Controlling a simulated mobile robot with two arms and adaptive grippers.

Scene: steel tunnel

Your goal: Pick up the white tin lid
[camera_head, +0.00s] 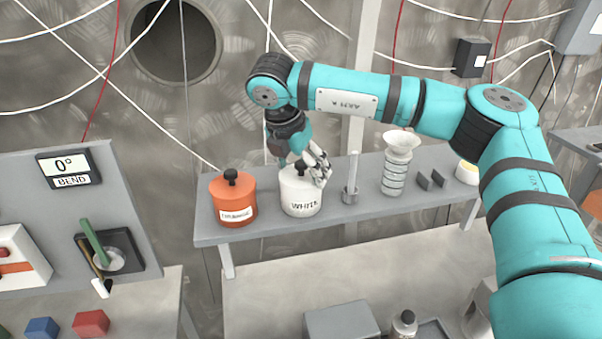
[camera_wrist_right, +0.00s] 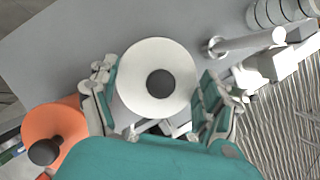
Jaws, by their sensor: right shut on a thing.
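The white tin (camera_head: 301,205), labelled WHITE, stands on the grey shelf beside the orange tin. Its white lid (camera_head: 289,178) has a dark round knob and looks seated on the tin; I cannot tell whether there is a small gap. My right gripper (camera_head: 313,168) is above the tin, with its fingers down around the lid, and is shut on it. In the right wrist view the round lid (camera_wrist_right: 155,102) lies between the fingers on both sides, with the dark knob at its centre. The tin body is hidden beneath it there. My left gripper is not in view.
The orange tin (camera_head: 233,203) stands close on the left. A grey rod on a stand (camera_head: 351,180), a ribbed container with a funnel top (camera_head: 396,165) and small dark plates (camera_head: 432,180) stand to the right on the shelf (camera_head: 262,229). White cables hang behind.

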